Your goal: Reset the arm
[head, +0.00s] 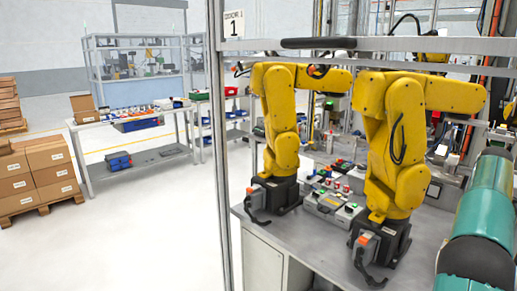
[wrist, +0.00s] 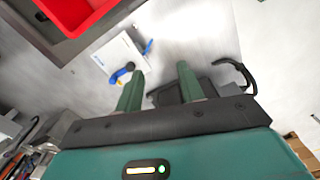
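My gripper (wrist: 160,88) shows in the wrist view as two green fingers on a dark bar. The fingers stand apart with nothing between them. My teal arm (head: 487,215) is at the right edge of the head view; its gripper end is out of that view. Beyond the fingers in the wrist view is a grey metal surface (wrist: 195,30) with a white plate (wrist: 120,58) and a blue part (wrist: 122,73). A black base-like part (wrist: 190,92) with a cable lies behind the right finger.
Two yellow robot arms (head: 280,120) (head: 395,140) stand on a grey workbench (head: 315,245) close by my arm. A metal post (head: 222,150) and upper rail (head: 380,44) frame the cell. A red bin (wrist: 85,12) is at the wrist view's upper left. Open floor (head: 150,230) lies left.

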